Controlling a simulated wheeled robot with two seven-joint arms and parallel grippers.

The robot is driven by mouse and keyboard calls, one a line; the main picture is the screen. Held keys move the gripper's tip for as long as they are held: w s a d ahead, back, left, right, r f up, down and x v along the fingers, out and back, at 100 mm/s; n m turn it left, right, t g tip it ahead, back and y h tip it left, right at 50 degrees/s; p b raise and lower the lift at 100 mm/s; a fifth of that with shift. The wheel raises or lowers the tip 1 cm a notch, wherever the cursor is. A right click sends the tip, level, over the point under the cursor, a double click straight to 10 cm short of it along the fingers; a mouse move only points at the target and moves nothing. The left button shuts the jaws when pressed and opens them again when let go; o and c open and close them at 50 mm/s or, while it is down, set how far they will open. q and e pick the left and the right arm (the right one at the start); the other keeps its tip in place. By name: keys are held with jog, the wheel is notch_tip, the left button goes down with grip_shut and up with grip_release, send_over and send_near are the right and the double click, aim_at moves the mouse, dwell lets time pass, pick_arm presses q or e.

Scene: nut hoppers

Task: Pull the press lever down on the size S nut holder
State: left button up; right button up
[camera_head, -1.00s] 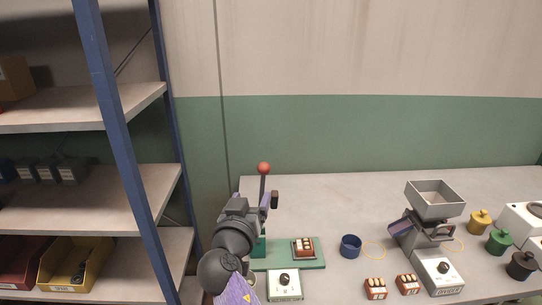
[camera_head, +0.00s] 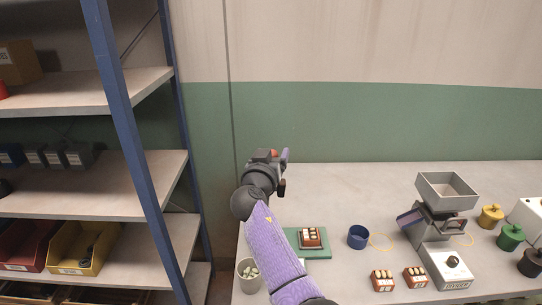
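The press lever's red knob (camera_head: 274,152) shows just at the top of my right gripper (camera_head: 284,172); the lever shaft is hidden behind the gripper. The knob stands high, so the lever looks raised. The gripper is at the knob's height, in front of or around it; I cannot tell whether it touches. Its finger opening is not clear. The green base (camera_head: 322,254) below carries a brown block (camera_head: 311,238) with pale pieces. My purple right forearm hides the base's left part and the holder's front. I cannot read a size mark there. My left gripper is out of view.
A pale cup (camera_head: 249,272) of small pieces stands left of my forearm. A blue ring (camera_head: 358,237), two brown blocks and a grey hopper (camera_head: 447,188) stand to the right. A shelf rack with a blue post (camera_head: 134,150) is left. The table's back is clear.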

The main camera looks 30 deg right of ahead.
grip_shut()
dwell(1.3)
